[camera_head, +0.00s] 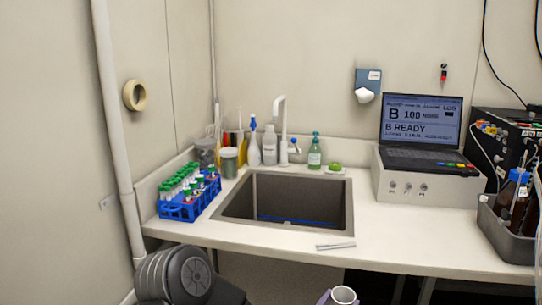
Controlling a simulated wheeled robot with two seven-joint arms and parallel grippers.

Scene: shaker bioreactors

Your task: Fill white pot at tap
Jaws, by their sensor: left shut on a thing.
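The white pot (343,295) shows at the bottom edge of the head view, right of centre, its round open mouth facing up. Its lower part is cut off by the frame. My left gripper (328,299) is shut on the pot; only a small bit of a finger shows beside it. The pot is in front of the counter's front edge, apart from the sink. The white tap (282,125) stands behind the sink (230,213), its spout bent over at the top. A small blue-tipped handle shows beside it. No water is seen. My right gripper is out of view.
A blue rack of green-capped tubes (180,211) stands left of the sink. Bottles (269,145) and a green soap bottle (314,155) flank the tap. A thin metal tool (335,246) lies at the front edge. A laptop (420,125) and a grey bottle tray (505,238) are right.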

